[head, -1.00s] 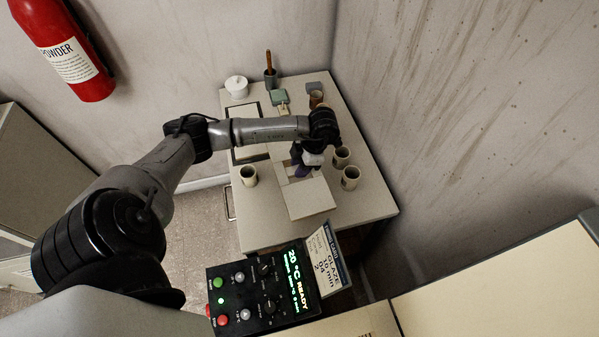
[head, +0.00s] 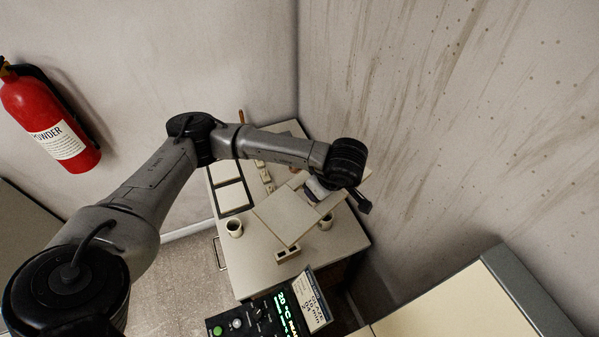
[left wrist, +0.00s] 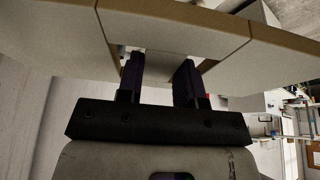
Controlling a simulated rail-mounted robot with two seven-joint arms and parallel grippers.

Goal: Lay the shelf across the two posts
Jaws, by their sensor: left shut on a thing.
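The shelf, a flat cream board (head: 284,216), is held above the small table in the head view, tilted relative to the table's edges. My left gripper (head: 317,190) is over its back right part and shut on it; the fingers are mostly hidden by my wrist. In the left wrist view the dark fingers (left wrist: 160,78) reach up to the board (left wrist: 60,35), which spans the top of the picture. A small cream block with dark openings (head: 288,254) stands in front of the board; it may be a post. A second post cannot be made out surely. My right gripper is not in view.
A cream cup (head: 235,228) stands left of the board, another (head: 326,222) close to its right edge. A dark-framed tray with pale panels (head: 233,196) lies at the table's left. Small pale pieces (head: 265,175) lie behind. The table's front left (head: 250,270) is clear.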

